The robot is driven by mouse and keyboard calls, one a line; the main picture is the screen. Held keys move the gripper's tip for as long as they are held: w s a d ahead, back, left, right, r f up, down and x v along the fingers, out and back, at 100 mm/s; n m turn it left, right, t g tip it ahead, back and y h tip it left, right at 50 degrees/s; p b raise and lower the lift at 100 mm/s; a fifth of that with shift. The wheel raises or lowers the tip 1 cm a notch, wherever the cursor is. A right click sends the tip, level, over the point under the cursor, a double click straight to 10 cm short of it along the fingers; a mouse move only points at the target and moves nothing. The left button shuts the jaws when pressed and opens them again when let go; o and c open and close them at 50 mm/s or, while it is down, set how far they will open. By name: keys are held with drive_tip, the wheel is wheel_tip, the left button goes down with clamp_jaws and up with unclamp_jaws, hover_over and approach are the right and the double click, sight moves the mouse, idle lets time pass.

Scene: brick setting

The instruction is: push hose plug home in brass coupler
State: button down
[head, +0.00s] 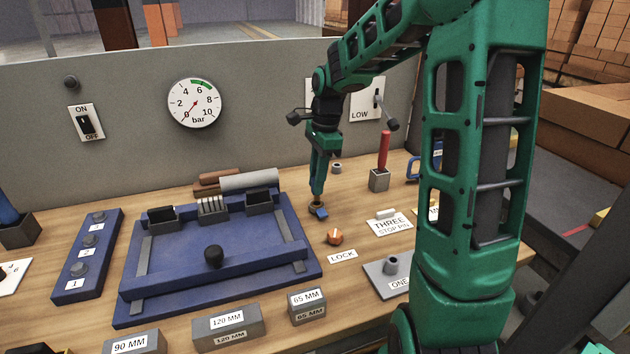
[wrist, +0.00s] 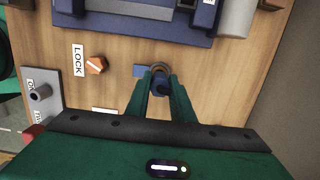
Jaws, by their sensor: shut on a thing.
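My gripper (head: 317,193) points down at the bench, right of the blue fixture. Its fingers are shut on a small dark blue piece, which I take for the hose plug; it shows between the fingertips (wrist: 160,98) in the wrist view as the plug (wrist: 160,88). A brownish ring, which looks like the brass coupler (head: 313,205), sits right at the fingertips; the coupler (wrist: 160,69) also shows in the wrist view. A blue tab (head: 320,213) sticks out beside the ring. I cannot tell how deep the plug sits in the coupler.
An orange knob (head: 334,237) by a LOCK label (head: 342,256) stands close in front. The blue fixture (head: 215,255) lies left. A holder with a red handle (head: 384,152) stands right. A grey panel (head: 250,100) with a gauge (head: 194,103) is behind.

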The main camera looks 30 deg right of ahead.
drive_tip(key=shift+f, duration=1.65)
drive_tip(key=c, duration=1)
unclamp_jaws()
drive_tip(key=shift+c, duration=0.2)
drive_tip(key=shift+r, duration=3)
